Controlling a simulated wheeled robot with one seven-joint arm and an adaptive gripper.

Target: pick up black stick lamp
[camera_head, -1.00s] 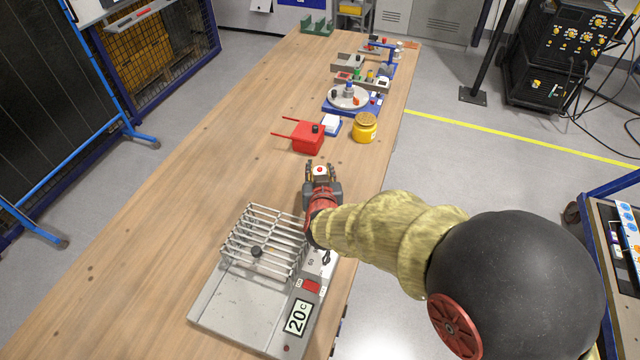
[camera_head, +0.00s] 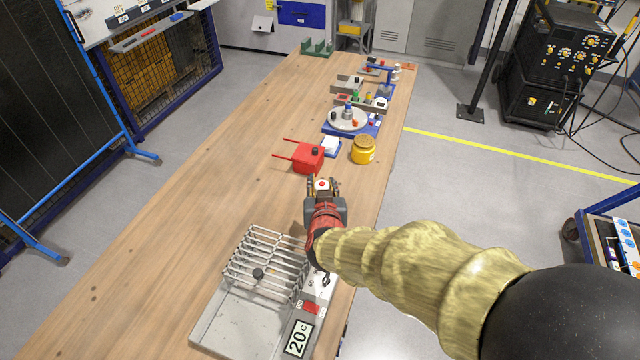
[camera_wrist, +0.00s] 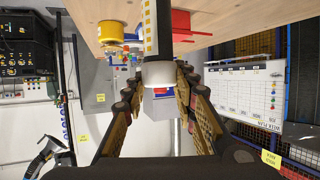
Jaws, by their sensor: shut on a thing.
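The black stick lamp (camera_wrist: 151,30) shows in the wrist view as a dark bar with a row of yellow squares and a white round end (camera_wrist: 159,73). My gripper (camera_wrist: 160,78) has its fingers on both sides of that white end and is shut on the lamp. In the head view my gripper (camera_head: 323,184) is over the table's right part, between the red box and the wire-rack device. A white cap with a red spot (camera_head: 322,184) shows between its fingers there. The rest of the lamp is hidden in that view.
A red box with handles (camera_head: 307,158) and a yellow jar (camera_head: 363,150) stand beyond my gripper. A rack device reading 20 C (camera_head: 235,322) is at the near end. A rotary jig (camera_head: 348,120) is farther back. The table's left side (camera_head: 190,180) is clear.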

